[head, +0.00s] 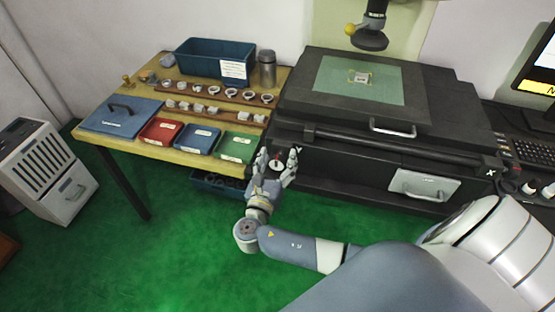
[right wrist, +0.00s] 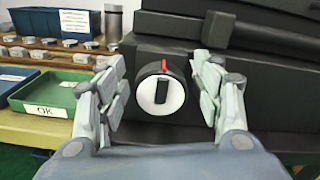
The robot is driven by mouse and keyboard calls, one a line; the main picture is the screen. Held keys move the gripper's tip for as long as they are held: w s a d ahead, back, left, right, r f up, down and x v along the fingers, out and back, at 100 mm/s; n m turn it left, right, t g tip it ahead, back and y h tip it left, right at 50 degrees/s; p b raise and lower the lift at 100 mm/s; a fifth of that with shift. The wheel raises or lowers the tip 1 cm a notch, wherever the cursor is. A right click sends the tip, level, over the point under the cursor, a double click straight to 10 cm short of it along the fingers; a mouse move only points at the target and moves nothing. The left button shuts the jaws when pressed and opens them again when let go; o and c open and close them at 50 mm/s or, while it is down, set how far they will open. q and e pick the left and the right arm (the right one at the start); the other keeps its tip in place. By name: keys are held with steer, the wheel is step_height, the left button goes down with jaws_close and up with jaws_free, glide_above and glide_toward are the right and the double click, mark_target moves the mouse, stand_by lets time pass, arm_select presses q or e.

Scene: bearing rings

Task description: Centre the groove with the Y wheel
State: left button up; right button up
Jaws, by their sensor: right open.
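The Y wheel (right wrist: 161,95) is a black knob with a white face, a dark bar across it and a red mark at its top. It sticks out of the dark machine front. It also shows in the head view (head: 277,165), near a small white letter on the machine. My right gripper (head: 276,161) is open, with one finger on each side of the wheel. In the right wrist view (right wrist: 163,88) gaps show between the fingers and the wheel. A small pale piece (head: 360,77) lies on the green glass stage (head: 335,90) below the lens (head: 370,40); its groove is too small to see. My left gripper is out of view.
A wooden table (head: 160,140) at left holds red, blue and green trays (head: 239,147), several rings and a blue bin (head: 205,57). A metal handle (head: 425,184) is on the machine's right front. A monitor (head: 543,70) and keyboard stand at far right.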

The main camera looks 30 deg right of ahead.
steer(key=c, duration=1.1)
steer(key=shift+m, duration=0.4)
steer(key=m, duration=0.3)
steer(key=shift+s, duration=0.1)
steer(key=shift+m, duration=1.6)
